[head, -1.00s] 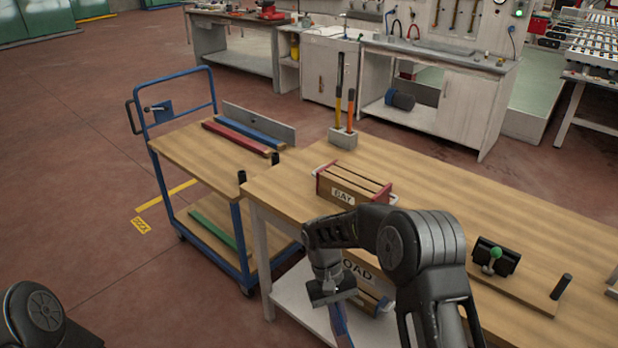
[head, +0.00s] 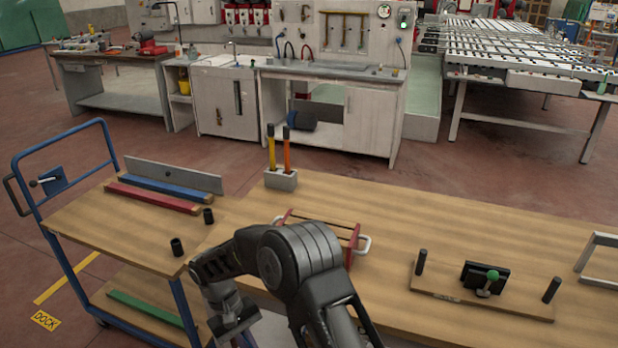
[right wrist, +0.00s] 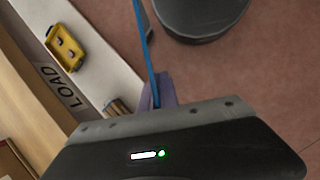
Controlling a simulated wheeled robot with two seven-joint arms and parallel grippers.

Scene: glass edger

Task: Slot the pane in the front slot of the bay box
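My right gripper (head: 234,322) hangs low near the front left of the table, left of and nearer than the box. In the right wrist view, its purple pads (right wrist: 161,92) are shut on a thin blue strip, apparently the pane (right wrist: 145,45) seen edge-on. My left gripper is out of view.
A blue cart (head: 62,218) with red and blue bars stands left of the table (head: 440,215). A block with two upright handles (head: 281,180) is behind the box; a board with pegs (head: 480,302) is right. The right wrist view shows a LOAD label (right wrist: 62,86) and yellow tray (right wrist: 66,47).

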